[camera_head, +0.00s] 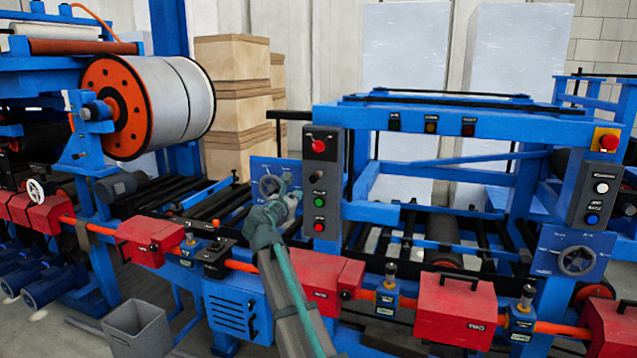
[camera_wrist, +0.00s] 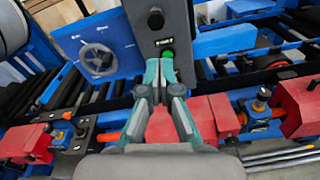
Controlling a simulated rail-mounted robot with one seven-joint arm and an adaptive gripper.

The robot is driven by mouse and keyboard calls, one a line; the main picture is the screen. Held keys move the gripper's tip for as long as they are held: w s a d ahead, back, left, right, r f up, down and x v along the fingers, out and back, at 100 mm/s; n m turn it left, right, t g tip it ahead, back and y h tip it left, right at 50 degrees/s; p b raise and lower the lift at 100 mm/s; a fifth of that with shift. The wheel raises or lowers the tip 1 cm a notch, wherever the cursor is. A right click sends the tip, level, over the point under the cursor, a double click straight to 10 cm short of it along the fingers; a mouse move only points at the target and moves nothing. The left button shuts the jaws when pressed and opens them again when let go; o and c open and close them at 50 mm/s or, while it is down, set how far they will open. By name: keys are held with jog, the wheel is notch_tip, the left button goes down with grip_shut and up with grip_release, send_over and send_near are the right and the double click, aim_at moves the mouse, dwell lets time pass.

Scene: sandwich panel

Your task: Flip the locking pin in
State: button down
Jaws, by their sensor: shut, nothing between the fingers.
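My gripper (camera_head: 287,188) is shut and empty, in front of the blue panel left of the dark control box. In the wrist view my gripper (camera_wrist: 164,70) has its teal fingertips together, just below the green button (camera_wrist: 167,54). I cannot tell whether they touch the box. I cannot say for certain which part is the locking pin. Small upright pins with dark knobs stand on blue blocks along the front rail, one at the middle right (camera_head: 390,271) and one further right (camera_head: 527,294). A similar one shows in the wrist view (camera_wrist: 262,94).
The dark control box (camera_head: 322,150) with red and green buttons hangs beside my gripper. A handwheel (camera_head: 271,185) is on the blue panel. Red boxes (camera_head: 455,312) line the orange rail (camera_head: 400,301). A grey bin (camera_head: 138,328) stands on the floor at the front left.

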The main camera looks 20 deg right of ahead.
aim_at(313, 179)
jog(key=n, duration=0.2)
jog(key=shift+a+r+n, duration=0.15)
jog(key=shift+r+n, duration=0.05)
jog(key=shift+n, duration=0.2)
jog(key=p+x, duration=0.1)
jog(key=x, duration=0.3)
jog(key=p+x, duration=0.1)
jog(key=x, duration=0.3)
jog(key=p+x, duration=0.2)
jog(key=x, duration=0.2)
jog(key=shift+w+r, duration=0.2)
jog(key=shift+r, duration=0.05)
jog(key=shift+x, duration=0.9)
jog(key=shift+s+f, duration=0.1)
jog(key=shift+f, duration=0.05)
jog(key=p+x, duration=0.1)
jog(key=x, duration=0.2)
